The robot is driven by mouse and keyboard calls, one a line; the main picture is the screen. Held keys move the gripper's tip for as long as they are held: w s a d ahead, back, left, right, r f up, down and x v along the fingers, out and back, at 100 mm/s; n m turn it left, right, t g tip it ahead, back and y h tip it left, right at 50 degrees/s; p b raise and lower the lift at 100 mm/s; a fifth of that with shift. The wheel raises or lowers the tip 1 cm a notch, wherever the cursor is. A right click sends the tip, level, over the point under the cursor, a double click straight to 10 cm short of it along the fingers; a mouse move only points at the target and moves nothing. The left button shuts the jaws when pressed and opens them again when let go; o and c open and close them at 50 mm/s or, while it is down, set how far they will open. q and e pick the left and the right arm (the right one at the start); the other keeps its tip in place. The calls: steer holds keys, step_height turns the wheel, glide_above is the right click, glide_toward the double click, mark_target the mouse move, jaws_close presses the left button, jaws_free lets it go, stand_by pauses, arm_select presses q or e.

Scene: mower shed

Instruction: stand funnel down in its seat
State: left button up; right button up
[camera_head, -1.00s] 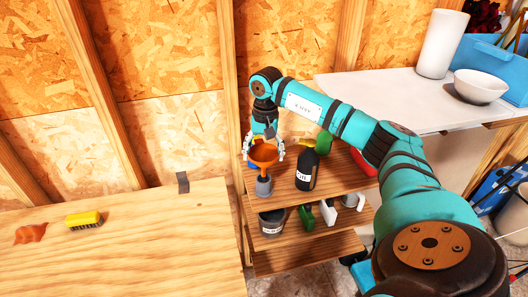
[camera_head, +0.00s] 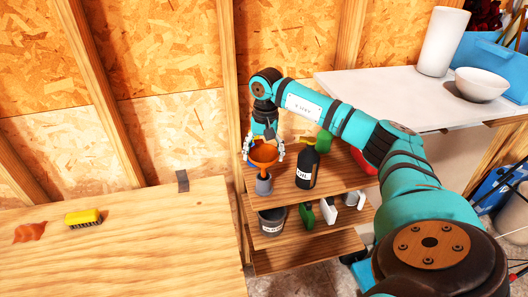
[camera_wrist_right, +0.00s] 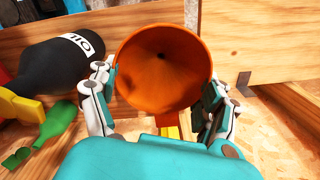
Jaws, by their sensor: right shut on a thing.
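The orange funnel (camera_head: 264,154) is upright, wide mouth up, in the head view. My right gripper (camera_head: 264,150) is shut on it, with a finger on each side of the cone. A grey cup-like seat (camera_head: 264,185) stands on the top shelf directly under the funnel. The funnel's lower end meets or overlaps the seat's top; I cannot tell how deep it sits. In the right wrist view the funnel's open mouth (camera_wrist_right: 163,68) faces the camera, between the fingers, and hides the seat. My left gripper is not in view.
A black oil bottle (camera_head: 307,166) stands just right of the funnel on the wooden shelf (camera_head: 340,178). A bucket (camera_head: 272,221) and several containers are on the shelf below. A workbench (camera_head: 120,240) with a yellow brush (camera_head: 83,217) is at left; a white counter (camera_head: 400,92) at right.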

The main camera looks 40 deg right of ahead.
steer(key=shift+f+b, duration=1.65)
steer(key=shift+f, duration=0.9)
steer(key=o, duration=0.9)
steer(key=shift+o, duration=0.2)
steer(key=shift+r, duration=0.1)
step_height(320, 180, up, 12)
steer(key=shift+s, duration=0.15)
